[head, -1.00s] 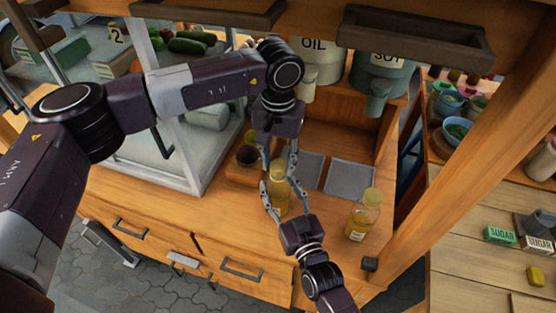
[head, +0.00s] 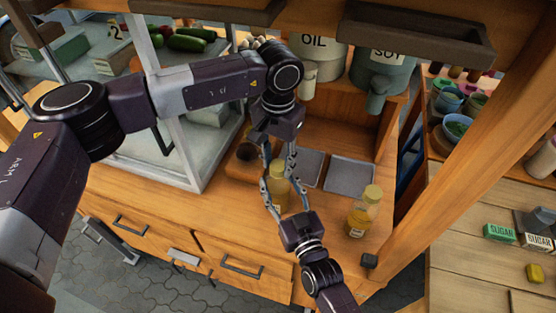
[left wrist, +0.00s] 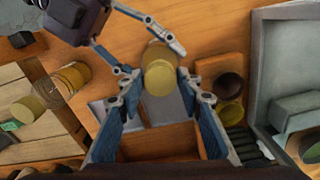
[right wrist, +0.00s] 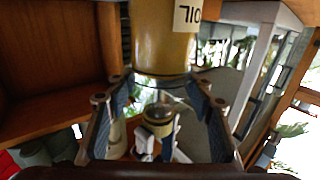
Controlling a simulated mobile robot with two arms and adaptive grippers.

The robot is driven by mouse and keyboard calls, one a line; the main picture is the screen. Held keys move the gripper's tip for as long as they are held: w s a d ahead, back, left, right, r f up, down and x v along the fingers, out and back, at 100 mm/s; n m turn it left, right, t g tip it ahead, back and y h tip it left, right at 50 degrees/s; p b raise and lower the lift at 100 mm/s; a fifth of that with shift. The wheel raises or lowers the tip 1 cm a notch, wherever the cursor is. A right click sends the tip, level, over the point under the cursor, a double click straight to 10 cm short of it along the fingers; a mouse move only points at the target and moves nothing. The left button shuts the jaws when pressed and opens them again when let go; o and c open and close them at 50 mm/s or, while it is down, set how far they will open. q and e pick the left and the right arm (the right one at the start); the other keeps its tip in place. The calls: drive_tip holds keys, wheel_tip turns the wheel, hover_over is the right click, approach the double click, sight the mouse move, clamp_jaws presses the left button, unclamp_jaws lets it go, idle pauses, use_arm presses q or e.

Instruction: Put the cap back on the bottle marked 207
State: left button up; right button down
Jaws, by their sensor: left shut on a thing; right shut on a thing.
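A glass bottle of yellow liquid (head: 281,195) stands upright near the counter's middle. My right gripper (head: 282,204) is shut on it from the front. In the right wrist view its label (right wrist: 188,15) looks like 710, or OIL upside down. My left gripper (head: 278,175) comes from above and behind, shut on the gold cap (left wrist: 160,79). The cap is at the bottle's top, in line with it; I cannot tell whether it is seated. A second yellow bottle (head: 359,222), with a gold cap on, stands to the right; its label is too small to read.
Grey OIL (head: 318,62) and SOY (head: 383,75) dispensers stand at the back, above two grey trays (head: 349,177). A dark cup (head: 247,153) sits in a wooden holder at left. A glass display case (head: 190,170) borders the left. A wooden post (head: 470,150) rises at right.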

use_arm(q)
drive_tip(key=m, duration=0.4)
drive_tip(key=o, duration=0.7)
drive_tip(key=shift+r, duration=0.1)
drive_tip(key=shift+r, duration=2.2)
drive_tip(key=shift+c, duration=0.4)
